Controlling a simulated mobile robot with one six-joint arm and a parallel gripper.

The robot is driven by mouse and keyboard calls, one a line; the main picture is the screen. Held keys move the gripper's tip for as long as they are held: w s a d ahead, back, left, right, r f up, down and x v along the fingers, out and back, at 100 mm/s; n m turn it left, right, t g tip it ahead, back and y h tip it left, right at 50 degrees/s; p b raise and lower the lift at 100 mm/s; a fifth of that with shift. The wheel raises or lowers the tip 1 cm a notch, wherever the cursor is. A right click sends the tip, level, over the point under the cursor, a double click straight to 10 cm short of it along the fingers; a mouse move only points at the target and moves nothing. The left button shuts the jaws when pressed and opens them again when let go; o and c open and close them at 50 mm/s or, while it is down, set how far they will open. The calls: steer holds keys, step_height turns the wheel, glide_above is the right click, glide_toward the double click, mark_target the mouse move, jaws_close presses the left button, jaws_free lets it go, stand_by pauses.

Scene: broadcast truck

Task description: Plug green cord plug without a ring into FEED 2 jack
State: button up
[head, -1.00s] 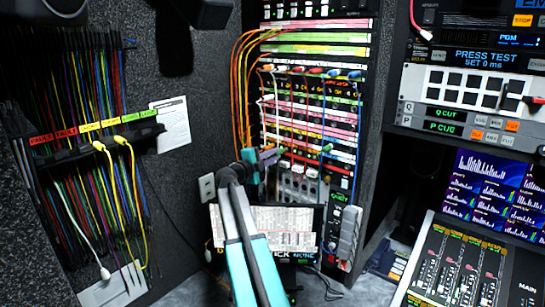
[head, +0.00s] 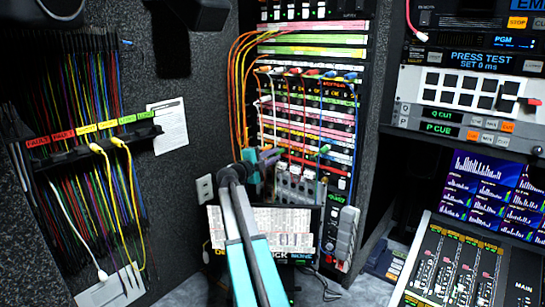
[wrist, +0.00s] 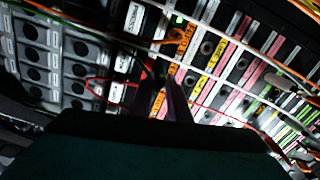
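My gripper (head: 268,156) is in front of the left part of the patch bay (head: 310,110) in the head view, close to its labelled jack rows. In the wrist view its two dark fingers (wrist: 167,98) point at the jack panel and are close together. I cannot tell whether anything is between them. A green plug (head: 324,150) shows right of my gripper at the patch bay, apart from it. Whether it has a ring is too small to tell. The FEED 2 label cannot be read, so I cannot pick out that jack.
Orange and yellow cords (head: 238,75) loop down the left side of the bay. Several coloured plugs sit in an upper row. A red cord (wrist: 110,82) crosses near the fingers in the wrist view. A cord rack (head: 85,150) hangs left; a control console (head: 460,260) stands right.

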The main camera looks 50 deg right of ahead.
steer(key=o, duration=0.4)
steer(key=shift+a, duration=0.15)
steer(key=shift+s+a+b, duration=0.2)
steer(key=shift+a+b, duration=0.65)
steer(key=shift+a, duration=1.4)
steer(key=shift+s+a+b, duration=0.15)
steer(key=shift+a+b, duration=0.65)
steer(key=shift+a, duration=1.45)
steer(key=shift+s+a+b, duration=0.2)
steer(key=shift+a+b, duration=0.65)
steer(key=shift+a, duration=1.4)
